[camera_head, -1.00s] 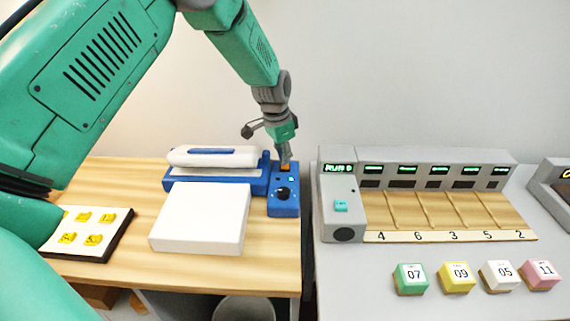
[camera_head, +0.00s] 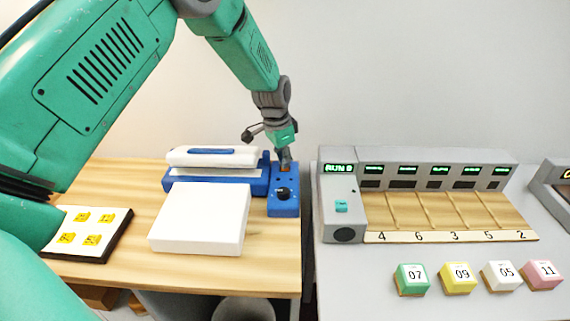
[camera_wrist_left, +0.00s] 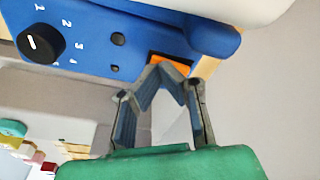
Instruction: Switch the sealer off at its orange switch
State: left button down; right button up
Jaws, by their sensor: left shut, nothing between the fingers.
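The blue sealer (camera_head: 217,187) stands on the wooden counter, with a white arm (camera_head: 213,156) along its top and a control box at its right end. The orange switch (camera_wrist_left: 171,66) sits on that box, beside two dark round spots and a black dial (camera_wrist_left: 41,44) with numbers. My left gripper (camera_head: 285,163) is shut and empty, pointing down at the switch. In the left wrist view the closed fingertips (camera_wrist_left: 161,72) overlap the switch's near edge and hide part of it. I cannot tell whether they touch it or which way it is tipped. My right gripper is out of view.
A white box (camera_head: 200,218) stands in front of the sealer. A board with yellow tiles (camera_head: 85,235) lies at the left. Across a gap, a grey sorting unit (camera_head: 340,200) and several coloured blocks (camera_head: 411,278) occupy the right table.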

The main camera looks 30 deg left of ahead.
pick_arm(q)
jog(key=shift+r+p, duration=3)
jog(key=shift+r, duration=0.6)
jog(key=shift+f, duration=0.1)
